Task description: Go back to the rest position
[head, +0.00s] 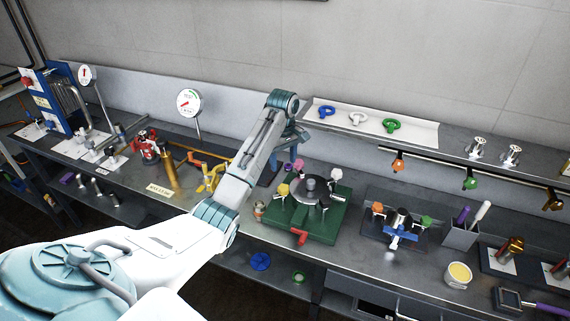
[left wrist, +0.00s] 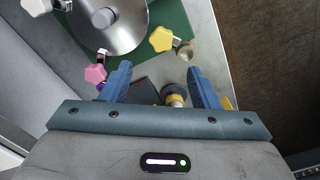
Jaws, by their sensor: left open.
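My left arm reaches in from the lower left of the head view and over the bench. Its left gripper (head: 291,160) points down just left of the green plate, partly hidden by the wrist. In the left wrist view the two blue fingers (left wrist: 160,88) stand apart with nothing held between them. A small dark and yellow fitting (left wrist: 175,95) shows beyond the gap. My right gripper is in neither view.
A green plate (head: 335,222) bears a round steel lid (head: 312,190) with coloured knobs. Yellow clamps (head: 211,177), a brass cylinder (head: 169,170) and a gauge (head: 189,103) stand left. A blue fixture (head: 400,235) and grey holder (head: 459,236) stand right. A shelf (head: 440,147) runs behind.

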